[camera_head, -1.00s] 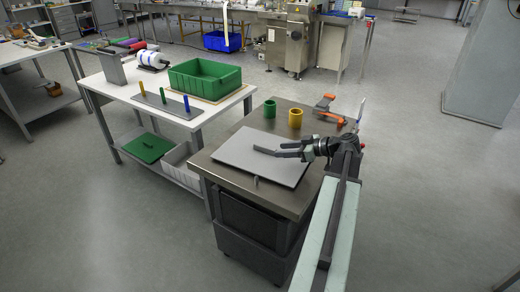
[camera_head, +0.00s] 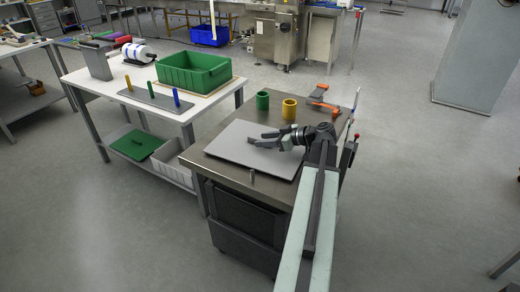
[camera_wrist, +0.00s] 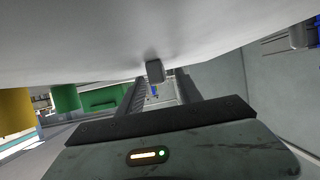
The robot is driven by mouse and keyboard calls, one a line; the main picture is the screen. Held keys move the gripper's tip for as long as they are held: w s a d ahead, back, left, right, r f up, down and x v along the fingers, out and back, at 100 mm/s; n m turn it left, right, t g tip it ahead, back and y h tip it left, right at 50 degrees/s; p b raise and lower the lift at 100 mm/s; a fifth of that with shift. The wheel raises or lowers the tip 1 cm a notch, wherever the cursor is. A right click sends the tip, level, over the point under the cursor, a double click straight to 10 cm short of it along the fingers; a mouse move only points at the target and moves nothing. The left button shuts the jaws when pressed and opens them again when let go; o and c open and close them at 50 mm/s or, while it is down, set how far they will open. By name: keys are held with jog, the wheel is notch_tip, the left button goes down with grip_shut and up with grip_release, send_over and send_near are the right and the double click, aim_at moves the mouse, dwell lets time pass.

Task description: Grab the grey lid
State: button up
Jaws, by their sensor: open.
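The grey lid (camera_head: 225,146) is a flat, light grey panel lying on the steel-topped table. In the wrist view its pale surface (camera_wrist: 90,35) fills the top, with a small grey block like a knob (camera_wrist: 155,71) standing out from it. My gripper (camera_head: 258,139) is open and low over the middle of the lid, pointing left. In the wrist view the knob shows between the two dark fingers (camera_wrist: 160,90). Whether the fingers touch the lid or knob cannot be told. In the head view the fingers hide the knob's area.
A green cup (camera_head: 262,100) and a yellow cup (camera_head: 289,109) stand behind the lid, with an orange tool (camera_head: 322,98) to their right. A small grey peg (camera_head: 252,175) stands near the front edge. The white table (camera_head: 135,84) at left holds a green bin (camera_head: 194,71).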

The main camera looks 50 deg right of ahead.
jog(key=shift+w+a+f, duration=0.15)
jog(key=shift+w+f, duration=0.1)
jog(key=shift+w, duration=0.15)
grip_shut()
jog(key=shift+r, duration=0.1)
dwell(1.0)
